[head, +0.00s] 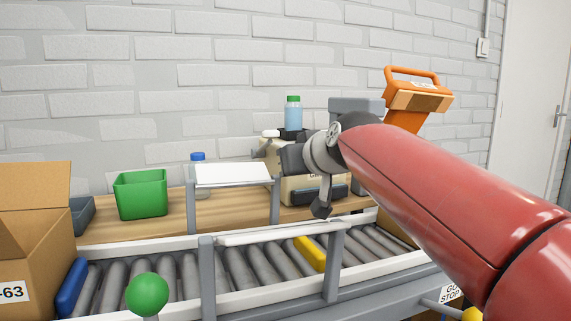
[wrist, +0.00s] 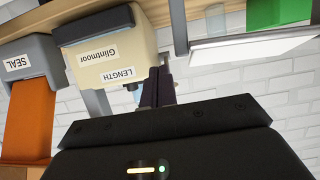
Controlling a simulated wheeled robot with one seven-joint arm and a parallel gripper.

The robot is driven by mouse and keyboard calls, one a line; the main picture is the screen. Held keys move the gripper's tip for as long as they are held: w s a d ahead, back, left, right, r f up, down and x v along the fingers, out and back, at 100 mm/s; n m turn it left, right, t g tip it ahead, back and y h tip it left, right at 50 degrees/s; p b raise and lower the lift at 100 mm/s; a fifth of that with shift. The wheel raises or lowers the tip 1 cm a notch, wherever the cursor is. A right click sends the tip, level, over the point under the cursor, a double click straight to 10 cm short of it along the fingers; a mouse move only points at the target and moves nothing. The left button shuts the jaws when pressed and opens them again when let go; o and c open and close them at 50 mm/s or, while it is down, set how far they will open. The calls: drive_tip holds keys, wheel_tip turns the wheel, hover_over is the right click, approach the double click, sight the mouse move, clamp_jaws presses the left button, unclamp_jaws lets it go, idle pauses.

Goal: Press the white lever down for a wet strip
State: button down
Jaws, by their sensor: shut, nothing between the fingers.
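The cream tape machine (head: 300,190) stands on the wooden bench behind the conveyor, partly hidden by my arm. In the wrist view the machine (wrist: 108,58) appears upside down, with labels "Glintmoor" and "LENGTH". A small white piece (head: 271,133) shows at its upper left in the head view; I cannot tell for sure that it is the lever. My gripper (head: 259,153) is shut and empty, beside the machine's upper left part. In the wrist view its dark fingertips (wrist: 158,84) are close to the machine's "LENGTH" side; contact cannot be told.
A blue bottle with green cap (head: 292,114) rises above the machine. An orange-handled device (head: 418,100) stands right. A white-topped stand (head: 232,173) and green bin (head: 140,194) are left. The roller conveyor (head: 180,275) with a grey frame (head: 208,280) crosses in front.

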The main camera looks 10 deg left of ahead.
drive_tip(key=shift+s+d+f+b, duration=0.15)
drive_tip(key=shift+s+d+f, duration=0.1)
drive_tip(key=shift+s+d, duration=0.35)
drive_tip(key=shift+s+d+f+b, duration=0.15)
drive_tip(key=shift+s+d+f, duration=0.15)
drive_tip(key=shift+s, duration=0.5)
drive_tip(key=shift+r, duration=0.1)
